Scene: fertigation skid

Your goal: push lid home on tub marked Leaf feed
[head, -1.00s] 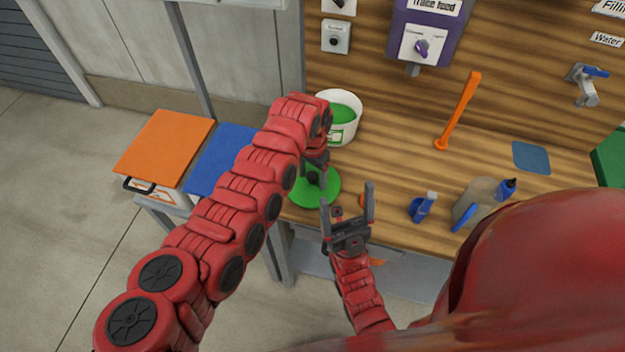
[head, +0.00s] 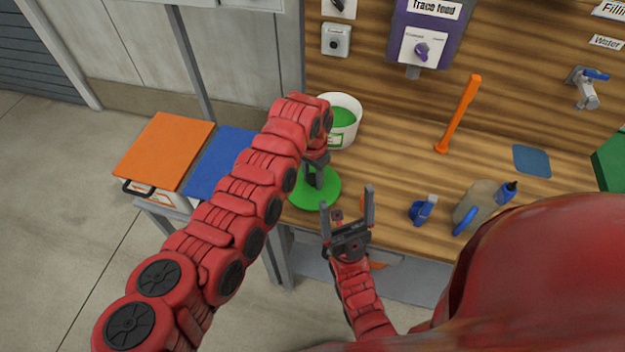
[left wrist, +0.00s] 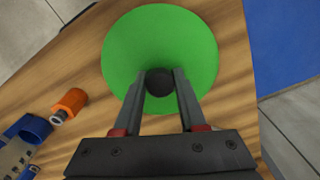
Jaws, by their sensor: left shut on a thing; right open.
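A green round lid (head: 318,192) with a dark knob lies on the wooden bench near its front left edge. In the left wrist view the lid (left wrist: 160,35) fills the upper middle, and my left gripper (left wrist: 160,80) is shut on its dark knob. In the head view my left gripper (head: 315,178) reaches down onto the lid from above. A white tub (head: 342,134) with green contents stands open behind the lid, partly hidden by my left arm; its label is too small to read. My right gripper (head: 348,212) is open and empty, just right of the lid.
Tubs with an orange lid (head: 163,150) and a blue lid (head: 221,160) stand at the left. The bench middle is clear.

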